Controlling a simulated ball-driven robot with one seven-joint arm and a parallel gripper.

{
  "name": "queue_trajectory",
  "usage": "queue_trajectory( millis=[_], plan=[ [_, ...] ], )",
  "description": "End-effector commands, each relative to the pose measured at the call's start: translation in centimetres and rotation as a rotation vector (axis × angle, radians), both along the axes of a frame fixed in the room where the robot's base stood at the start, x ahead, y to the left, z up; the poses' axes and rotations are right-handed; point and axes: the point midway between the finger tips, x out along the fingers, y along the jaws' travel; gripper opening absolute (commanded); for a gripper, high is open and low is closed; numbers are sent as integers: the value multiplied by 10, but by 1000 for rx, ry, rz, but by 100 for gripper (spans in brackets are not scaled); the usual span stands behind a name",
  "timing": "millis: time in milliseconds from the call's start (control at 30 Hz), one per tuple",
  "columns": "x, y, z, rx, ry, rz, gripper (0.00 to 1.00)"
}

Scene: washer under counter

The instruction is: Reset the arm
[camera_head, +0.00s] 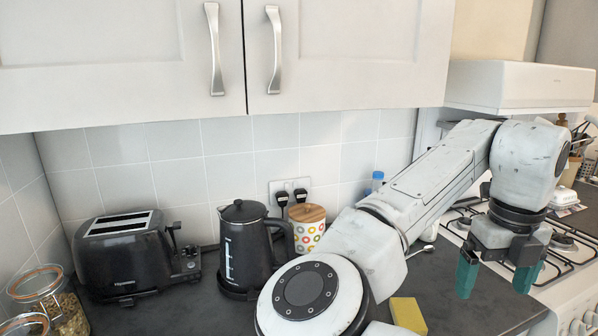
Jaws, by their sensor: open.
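My gripper (496,277) hangs at the right, pointing down, with its two green fingertips apart and nothing between them. It is in front of the hob and near the right end of the dark counter. My arm (430,185) is raised and bent, reaching from the bottom middle up to the right and then down to the gripper. It hides part of the counter and the tiled wall.
A black toaster (132,255), a black kettle (246,250) and a dotted canister (308,230) stand on the counter. Glass jars (52,300) are at the left. A yellow sponge (408,314) lies beside my arm. Wall cupboards (345,50) and an extractor hood (520,87) hang above.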

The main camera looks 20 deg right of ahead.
Motion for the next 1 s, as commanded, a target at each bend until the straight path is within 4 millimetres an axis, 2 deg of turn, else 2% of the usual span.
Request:
queue_trajectory(
  millis=[267,567,800,1000],
  plan=[
    [-6,-17,-15,-84,1,95,94],
    [-13,-45,-41,-246,29,323,94],
    [-20,-72,-78,-445,135,728,94],
    [-22,-79,-116,-560,266,1150,94]
  ],
)
